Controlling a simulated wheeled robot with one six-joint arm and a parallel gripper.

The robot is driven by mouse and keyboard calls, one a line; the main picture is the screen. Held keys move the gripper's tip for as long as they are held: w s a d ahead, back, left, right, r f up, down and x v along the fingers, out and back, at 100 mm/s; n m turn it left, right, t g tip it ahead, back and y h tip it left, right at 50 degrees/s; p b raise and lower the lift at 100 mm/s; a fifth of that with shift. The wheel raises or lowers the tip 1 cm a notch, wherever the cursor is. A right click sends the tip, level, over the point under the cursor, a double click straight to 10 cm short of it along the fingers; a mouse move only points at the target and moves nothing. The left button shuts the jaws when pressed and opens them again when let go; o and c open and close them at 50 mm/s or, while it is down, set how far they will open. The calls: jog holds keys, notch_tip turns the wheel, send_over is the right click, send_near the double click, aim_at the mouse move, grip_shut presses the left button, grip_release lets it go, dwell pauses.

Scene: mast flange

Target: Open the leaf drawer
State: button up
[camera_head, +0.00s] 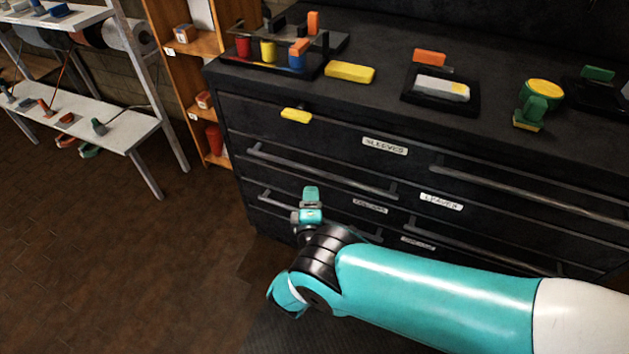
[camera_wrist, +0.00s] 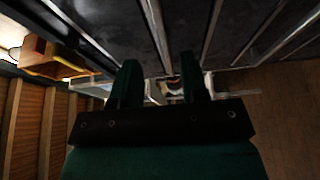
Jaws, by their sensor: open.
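The black drawer cabinet (camera_head: 330,125) has several long bar handles and pale labels on its front. One label (camera_head: 441,201) seems to read "LEAVES", though it is small. A long handle (camera_head: 525,195) runs above and right of it, and a lower right handle (camera_head: 480,246) runs beneath. The drawers look shut. My gripper (camera_head: 311,195) is in front of the cabinet's left part, over the left handles in the picture. In the wrist view my gripper (camera_wrist: 160,65) is open, with nothing seen between its two fingers. Contact with a handle cannot be told.
Coloured parts, including a yellow block (camera_head: 350,72) and a green-yellow piece (camera_head: 540,98), lie on the cabinet top. A wooden shelf (camera_head: 190,45) and white rack (camera_head: 90,125) stand left. Brown floor (camera_head: 120,260) is clear.

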aim_at(313, 173)
jog(key=w+b, duration=0.6)
jog(key=w, duration=0.4)
